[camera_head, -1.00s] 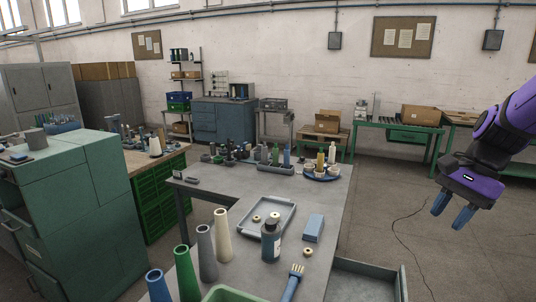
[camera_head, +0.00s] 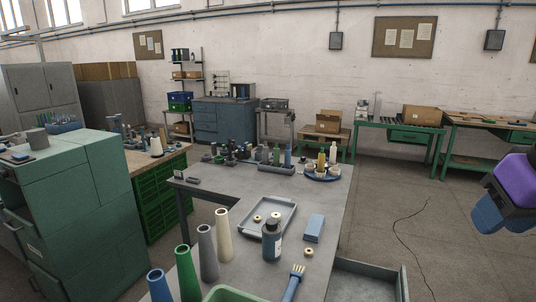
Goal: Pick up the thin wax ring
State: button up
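Small pale rings with dark holes show in the camera_head view. One ring (camera_head: 257,218) and a second ring (camera_head: 275,215) lie in the shallow grey tray (camera_head: 287,222) on the table. A third ring (camera_head: 308,252) lies on the bare tabletop, in front of a blue box (camera_head: 314,228). At this size I cannot tell which is the thin wax ring. My gripper (camera_head: 503,222), purple with blue fingers, is at the right edge, partly cut off by the frame. It is empty, off the table's right side and far from the rings. Its fingers look apart.
A dark bottle (camera_head: 272,241) stands between the tray and the loose ring. A blue-handled brush (camera_head: 293,282) lies in front. Several tall cones (camera_head: 207,252) line the left side, with a green bin (camera_head: 232,294) at the near edge. An open drawer (camera_head: 365,283) juts out right.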

aim_at(308, 251)
jog(key=k+l, duration=0.1)
jog(key=l, duration=0.3)
jog(key=k+l+u, duration=0.15)
jog(key=l, duration=0.6)
jog(key=k+l+u, duration=0.1)
jog(key=l, duration=0.25)
jog(key=k, duration=0.1)
